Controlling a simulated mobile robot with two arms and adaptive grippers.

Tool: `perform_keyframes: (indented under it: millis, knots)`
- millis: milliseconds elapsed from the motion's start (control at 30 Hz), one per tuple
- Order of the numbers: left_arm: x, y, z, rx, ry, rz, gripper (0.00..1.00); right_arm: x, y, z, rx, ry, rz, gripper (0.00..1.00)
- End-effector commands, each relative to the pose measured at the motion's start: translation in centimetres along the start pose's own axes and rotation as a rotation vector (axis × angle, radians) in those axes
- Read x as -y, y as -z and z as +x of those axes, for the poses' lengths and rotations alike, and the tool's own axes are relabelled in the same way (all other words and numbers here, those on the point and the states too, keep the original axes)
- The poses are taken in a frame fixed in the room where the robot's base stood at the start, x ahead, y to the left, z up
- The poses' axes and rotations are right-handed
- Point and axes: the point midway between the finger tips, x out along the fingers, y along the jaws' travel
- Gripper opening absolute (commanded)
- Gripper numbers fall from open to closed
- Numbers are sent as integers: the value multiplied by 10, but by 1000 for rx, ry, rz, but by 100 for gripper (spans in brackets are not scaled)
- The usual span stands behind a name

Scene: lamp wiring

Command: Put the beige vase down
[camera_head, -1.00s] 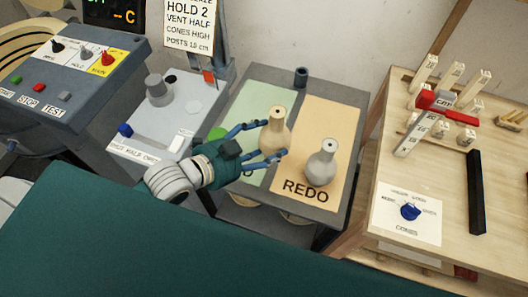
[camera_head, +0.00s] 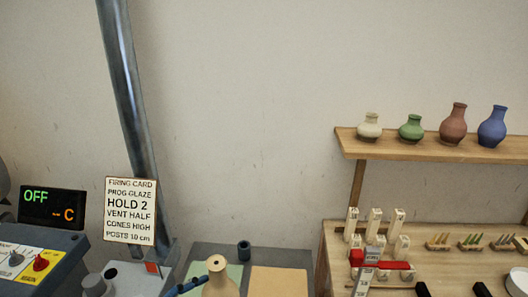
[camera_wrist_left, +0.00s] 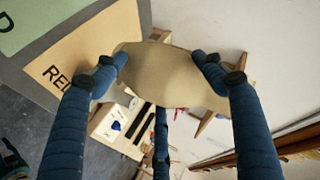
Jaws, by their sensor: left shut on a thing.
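The beige vase (camera_head: 220,280) shows at the bottom edge of the head view, its narrow neck and dark mouth upright, its lower part cut off. In the left wrist view its rounded body (camera_wrist_left: 170,75) fills the space between the blue fingers. My left gripper (camera_wrist_left: 165,78) is shut on it. In the head view only a bit of blue finger (camera_head: 188,286) shows at the vase's left. In the wrist view the orange REDO panel (camera_wrist_left: 92,48) and a corner of the green panel (camera_wrist_left: 25,18) lie beyond the vase at left.
A wall shelf (camera_head: 430,146) at right holds several vases, cream, green, red-brown and blue. Below it a wooden bench (camera_head: 450,262) carries posts and cones. A small dark cup (camera_head: 244,250) stands at the grey table's back. A firing card (camera_head: 130,210) and controller (camera_head: 40,262) are left.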

Motion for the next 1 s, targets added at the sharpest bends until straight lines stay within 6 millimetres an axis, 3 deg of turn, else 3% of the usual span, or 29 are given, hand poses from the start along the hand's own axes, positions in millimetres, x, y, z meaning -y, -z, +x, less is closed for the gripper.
perform_keyframes:
  millis: [200, 367, 733, 1000]
  knots:
    - [6, -39, 6, -16, -4, 0, 26, 0, -2, 21, 0, 0, 1, 40]
    - [6, -53, -1, -79, -54, 39, 26, 1, -3, 36, 1, 0, 1, 40]
    - [1, -39, -40, -276, -233, 180, 26, 5, -5, 58, 0, 4, 3, 40]
    - [-1, -36, -50, -301, -270, 201, 26, 5, -5, 59, 0, 4, 2, 40]
